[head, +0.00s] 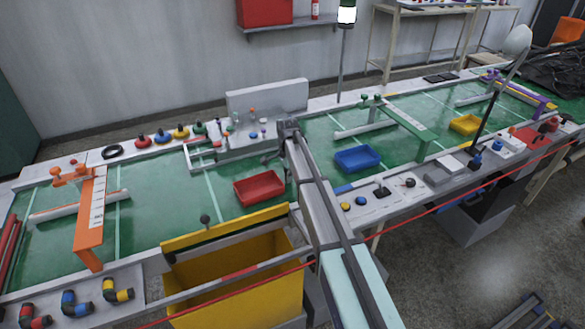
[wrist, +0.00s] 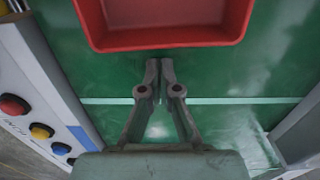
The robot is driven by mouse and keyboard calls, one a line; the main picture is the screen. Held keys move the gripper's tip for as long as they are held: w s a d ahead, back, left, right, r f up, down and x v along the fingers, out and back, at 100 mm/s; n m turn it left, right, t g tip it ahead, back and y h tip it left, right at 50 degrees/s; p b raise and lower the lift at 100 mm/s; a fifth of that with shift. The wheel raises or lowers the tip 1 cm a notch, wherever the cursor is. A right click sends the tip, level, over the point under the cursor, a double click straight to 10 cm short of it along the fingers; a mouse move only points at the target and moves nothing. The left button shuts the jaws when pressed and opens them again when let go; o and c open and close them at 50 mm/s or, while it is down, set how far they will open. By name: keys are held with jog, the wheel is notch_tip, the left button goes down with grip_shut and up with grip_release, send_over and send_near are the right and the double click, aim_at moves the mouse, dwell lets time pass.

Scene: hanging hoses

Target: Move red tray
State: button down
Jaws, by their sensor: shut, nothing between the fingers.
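The red tray (head: 259,188) is a shallow, empty rectangular bin on the green bench surface, left of my arm in the head view. In the wrist view, the red tray (wrist: 165,42) fills the top, cut off by the frame edge. My gripper (head: 266,161) is small and dark near the tray's back right corner in the head view. In the wrist view, my gripper (wrist: 160,64) is shut and empty, with its fingertips just short of the tray's near wall. I cannot tell whether they touch it.
A blue tray (head: 357,159) sits right of my arm, and a yellow tray (head: 466,124) farther right. An orange frame (head: 92,215) stands at the left. A large yellow bin (head: 235,275) stands at the front. Green surface left of the red tray is clear.

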jog(key=shift+s+a, duration=0.25)
jog(key=shift+a, duration=0.3)
jog(key=shift+s+a, duration=0.25)
jog(key=shift+a, duration=0.25)
